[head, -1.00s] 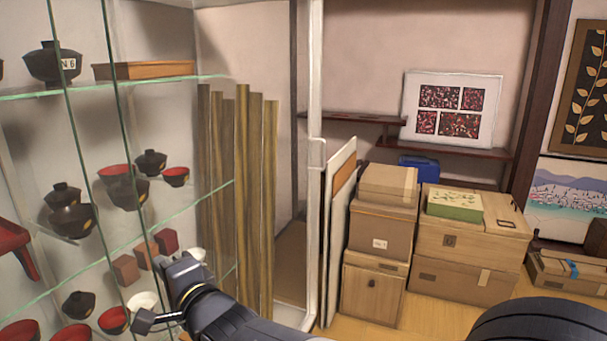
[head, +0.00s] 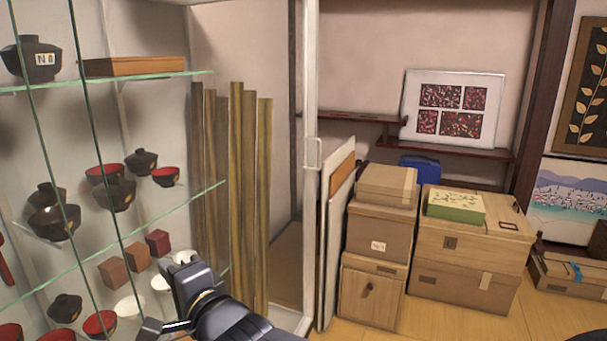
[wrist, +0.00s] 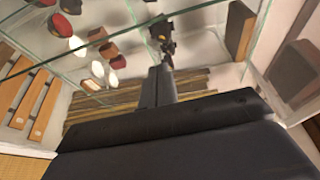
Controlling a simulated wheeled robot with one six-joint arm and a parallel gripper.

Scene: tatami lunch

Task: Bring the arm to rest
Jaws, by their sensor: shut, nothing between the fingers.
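My gripper (head: 183,268) shows at the lower left of the head view, in front of the glass-shelved cabinet. It is dark, is seen from behind, and has nothing visible in it. In the wrist view my gripper (wrist: 160,32) is small, near the top, and its jaws are shut. My dark arm runs from it to the bottom edge of the head view. Part of the lower shelf and its white bowls (head: 130,305) are hidden behind the gripper. I cannot tell the gap between gripper and glass.
Shelves hold lidded black bowls (head: 54,215), red cups, small brown boxes (head: 113,271) and a long wooden box (head: 133,66). Tall wooden slats (head: 236,190) stand beside them. Stacked cartons (head: 378,240) and wooden boxes (head: 470,245) stand right. Some bare floor (head: 350,330) shows in front.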

